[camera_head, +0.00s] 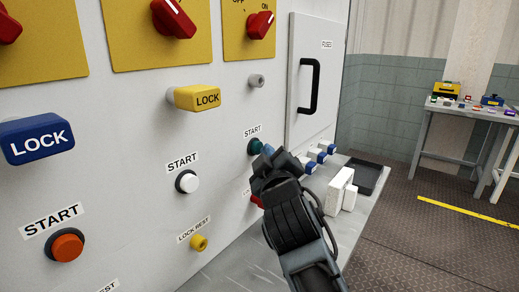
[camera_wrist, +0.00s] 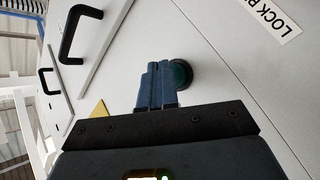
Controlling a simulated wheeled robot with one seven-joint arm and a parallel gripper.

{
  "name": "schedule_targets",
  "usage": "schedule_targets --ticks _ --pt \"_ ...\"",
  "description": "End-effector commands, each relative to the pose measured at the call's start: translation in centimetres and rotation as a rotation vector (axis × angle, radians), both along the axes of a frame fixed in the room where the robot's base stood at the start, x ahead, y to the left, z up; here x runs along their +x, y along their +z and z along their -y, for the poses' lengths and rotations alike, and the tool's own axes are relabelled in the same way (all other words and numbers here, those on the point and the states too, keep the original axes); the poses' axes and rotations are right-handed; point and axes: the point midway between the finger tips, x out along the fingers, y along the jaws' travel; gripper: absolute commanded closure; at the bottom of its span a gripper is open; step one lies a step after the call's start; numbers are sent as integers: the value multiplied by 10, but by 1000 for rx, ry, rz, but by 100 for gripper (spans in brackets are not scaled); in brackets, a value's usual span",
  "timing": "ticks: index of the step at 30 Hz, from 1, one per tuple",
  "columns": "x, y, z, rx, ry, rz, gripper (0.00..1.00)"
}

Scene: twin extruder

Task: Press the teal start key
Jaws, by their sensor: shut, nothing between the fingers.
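The teal start key (camera_head: 254,146) is a round button on the white panel, under a START label (camera_head: 253,131). My gripper (camera_head: 268,150) is shut and empty, with its blue fingertips right beside the key in the head view. In the wrist view the teal key (camera_wrist: 181,74) shows just right of the shut fingertips (camera_wrist: 158,66), partly hidden behind them. I cannot tell whether the fingertips touch the key or whether it is pushed in.
A white button (camera_head: 187,182) and an orange button (camera_head: 67,246) sit to the left. A red button (camera_head: 256,200) is below, partly behind my arm. A yellow LOCK block (camera_head: 197,98) and a fuse door handle (camera_head: 312,86) stick out. A ledge (camera_head: 375,195) holds white blocks (camera_head: 340,190).

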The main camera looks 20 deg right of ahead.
Motion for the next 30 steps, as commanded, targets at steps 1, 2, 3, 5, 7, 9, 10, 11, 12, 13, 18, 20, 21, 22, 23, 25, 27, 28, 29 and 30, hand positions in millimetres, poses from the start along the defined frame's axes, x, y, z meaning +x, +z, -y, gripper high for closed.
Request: schedule_targets --ticks 1,2,3,5,7,9,10,11,12,13,18,20,21,22,23,25,27,28,29,30 --pt "1 0 -1 0 0 0 100" --pt "1 0 -1 0 0 0 100" --pt "1 0 -1 0 0 0 100" --pt "2 0 -1 0 0 0 100" --pt "2 0 -2 0 0 0 100" --pt "3 0 -2 0 0 0 100" --pt "3 0 -2 0 0 0 100" --pt "3 0 -3 0 0 0 100" --pt "4 0 -3 0 1 -1 100" --pt "4 0 -3 0 0 0 100" --pt "4 0 -3 0 0 0 100" --pt "4 0 -3 0 0 0 100" --pt "3 0 -3 0 0 0 100" --pt "3 0 -3 0 0 0 100" --pt "2 0 -2 0 0 0 100" --pt "1 1 -1 0 0 0 100" --pt "-2 1 1 0 0 0 100" --pt "-3 1 2 -1 0 0 100" --pt "-5 1 3 -1 1 -1 100" --pt "-6 1 4 -1 1 -1 100"
